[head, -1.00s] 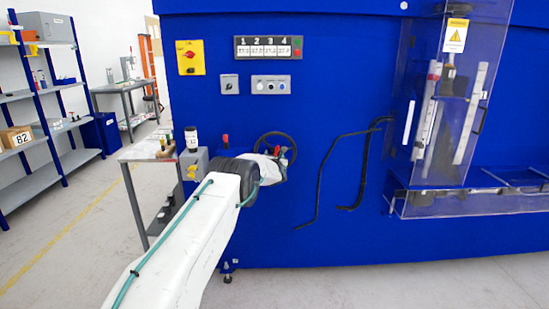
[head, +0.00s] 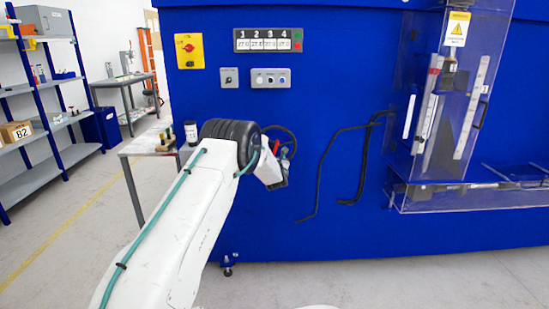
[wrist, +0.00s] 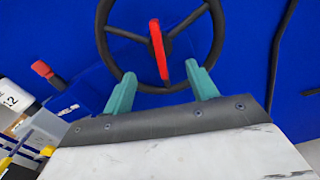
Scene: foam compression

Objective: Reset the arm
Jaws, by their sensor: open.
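My gripper (wrist: 163,82) is open, with two teal fingers spread apart and nothing seen between them. In the wrist view the fingers point at the lower rim of a black handwheel (wrist: 218,40) with a red handle (wrist: 159,52). I cannot tell whether they touch the wheel. In the head view my white arm reaches up from the bottom, and my gripper (head: 284,158) is small and partly hidden behind the wrist. The handwheel (head: 291,135) shows just behind it on the blue machine (head: 340,80).
A control panel (head: 268,40) and a yellow switch box (head: 189,51) are above the wheel. Black cables (head: 325,165) hang to the right. A clear guard (head: 455,90) covers the rig at far right. A small bench (head: 140,148) is at left.

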